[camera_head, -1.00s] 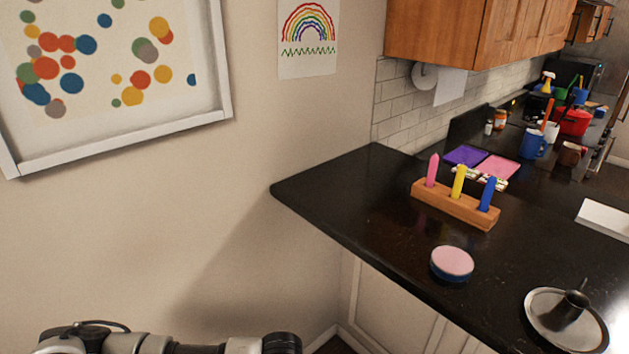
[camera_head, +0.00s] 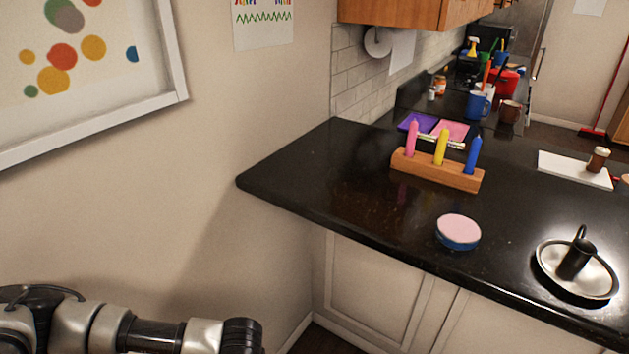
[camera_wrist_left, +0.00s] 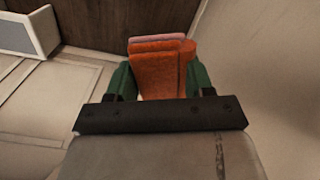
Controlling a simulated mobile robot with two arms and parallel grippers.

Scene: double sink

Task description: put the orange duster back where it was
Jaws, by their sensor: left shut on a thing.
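The orange duster (camera_wrist_left: 160,68) shows in the left wrist view as an orange block with a paler pinkish layer along its far edge. My left gripper (camera_wrist_left: 158,80) is shut on it, one green finger on each side. Floor and a pale cabinet front lie beyond it, so it is held off the counter. In the head view only part of my left arm shows at the bottom left; the gripper and duster are out of that picture. My right gripper is in neither view.
The black counter (camera_head: 330,190) holds a wooden block (camera_head: 436,172) with pink, yellow and blue sticks, a round pink-topped blue pad (camera_head: 459,230), and a metal dish (camera_head: 558,280) with a dark pot. Its left front is clear. White-framed art (camera_head: 176,60) hangs on the left wall.

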